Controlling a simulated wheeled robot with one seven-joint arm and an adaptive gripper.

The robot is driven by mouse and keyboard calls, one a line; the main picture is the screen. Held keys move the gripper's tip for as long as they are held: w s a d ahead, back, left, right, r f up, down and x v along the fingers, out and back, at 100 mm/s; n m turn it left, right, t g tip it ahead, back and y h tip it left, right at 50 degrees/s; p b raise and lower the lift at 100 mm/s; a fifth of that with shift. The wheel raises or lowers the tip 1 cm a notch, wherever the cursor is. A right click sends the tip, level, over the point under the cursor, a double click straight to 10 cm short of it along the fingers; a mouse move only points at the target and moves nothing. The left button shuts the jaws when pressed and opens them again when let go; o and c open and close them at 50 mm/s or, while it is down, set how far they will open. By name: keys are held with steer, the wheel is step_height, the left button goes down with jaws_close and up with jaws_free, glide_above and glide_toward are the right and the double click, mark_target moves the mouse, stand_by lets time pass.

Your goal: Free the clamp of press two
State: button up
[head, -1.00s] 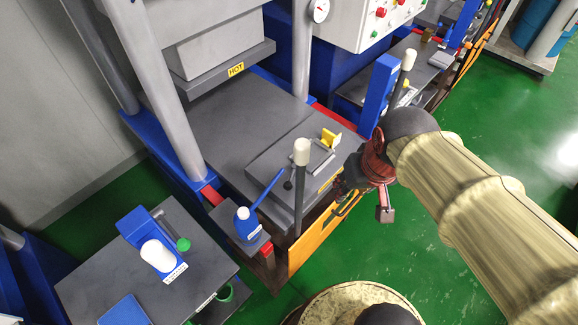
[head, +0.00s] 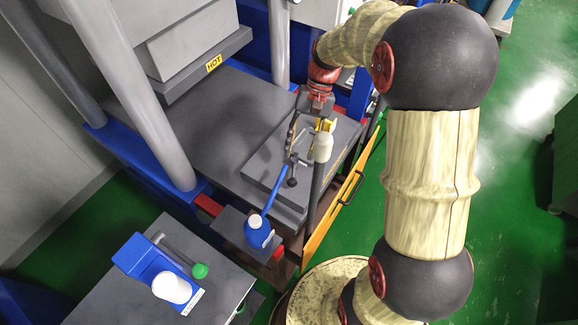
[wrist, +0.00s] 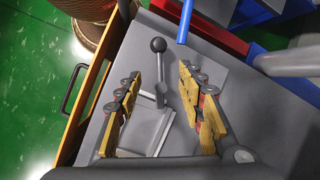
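The clamp (head: 301,160) is a grey toggle on the dark plate of the nearest press, with a lever ending in a black ball knob (head: 292,183). In the wrist view, the knob (wrist: 158,45) is upper middle and the lever (wrist: 160,92) runs down from it. My gripper (head: 303,140) is over the clamp. In the wrist view, its yellow-padded fingers (wrist: 161,76) are apart, one on each side of the lever, with visible gaps. The knob lies beyond the fingertips. A yellow piece (head: 329,124) is partly hidden. No press number is readable.
A white-topped post (head: 323,148) stands close to my gripper. A blue rod (head: 275,190) rises from a blue jack with a white cap (head: 258,229). The HOT-labelled upper block (head: 212,62) hangs behind.

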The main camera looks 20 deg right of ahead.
mark_target(294, 173)
steer(key=b+x, duration=0.2)
steer(key=x, duration=0.5)
steer(key=shift+s+f, duration=0.1)
steer(key=shift+f, duration=0.2)
jaws_close()
stand_by(0.9)
